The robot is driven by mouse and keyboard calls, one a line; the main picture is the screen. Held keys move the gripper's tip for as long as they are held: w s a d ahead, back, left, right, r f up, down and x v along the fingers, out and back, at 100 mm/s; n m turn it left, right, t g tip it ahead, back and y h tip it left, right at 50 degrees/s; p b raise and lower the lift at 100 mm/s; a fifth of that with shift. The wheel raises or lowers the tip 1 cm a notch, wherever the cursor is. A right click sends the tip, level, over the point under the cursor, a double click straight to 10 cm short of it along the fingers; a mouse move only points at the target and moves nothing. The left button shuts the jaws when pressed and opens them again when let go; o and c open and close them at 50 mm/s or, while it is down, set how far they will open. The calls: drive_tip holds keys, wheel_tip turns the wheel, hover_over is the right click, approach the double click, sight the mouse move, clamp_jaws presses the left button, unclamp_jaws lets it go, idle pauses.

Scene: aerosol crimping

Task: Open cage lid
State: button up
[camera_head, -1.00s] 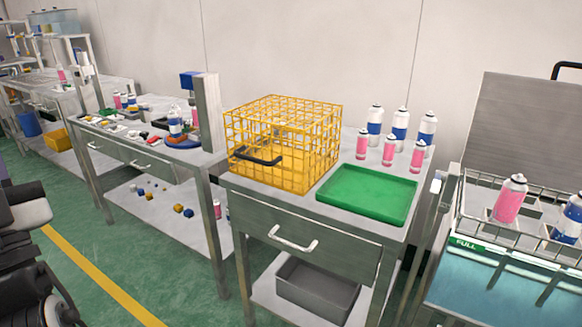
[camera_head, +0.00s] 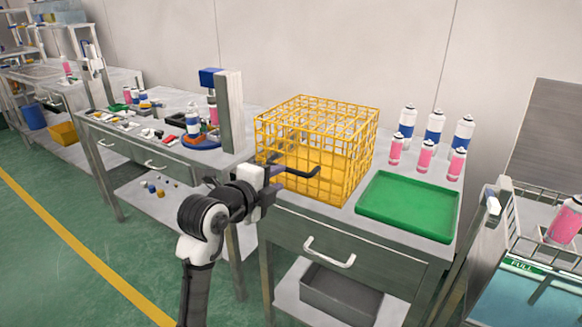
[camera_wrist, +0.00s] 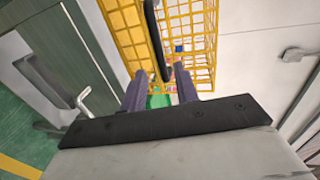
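The yellow wire cage (camera_head: 345,140) stands on the steel table, and its lid looks closed. Its black bar handle (camera_head: 308,172) sticks out at the front. My gripper (camera_head: 274,180) is in front of the cage's left front, close to the handle's left end, and partly hides that corner. In the wrist view my gripper (camera_wrist: 160,80) has its two purple fingers apart. The black handle (camera_wrist: 155,40) lies in line with the gap between them. I cannot tell whether the fingers touch it. The cage mesh (camera_wrist: 190,30) is behind.
A green tray (camera_head: 408,205) lies right of the cage, with several pink and blue spray cans (camera_head: 432,140) behind it. A steel post (camera_head: 230,110) stands to the left. A drawer handle (camera_head: 328,258) juts out below. A water bath (camera_head: 515,285) is at the right.

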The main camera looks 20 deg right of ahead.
sight(290, 172)
drive_tip(key=p+x, duration=0.1)
drive_tip(key=x, duration=0.6)
drive_tip(key=shift+w, duration=0.1)
clamp_jaws()
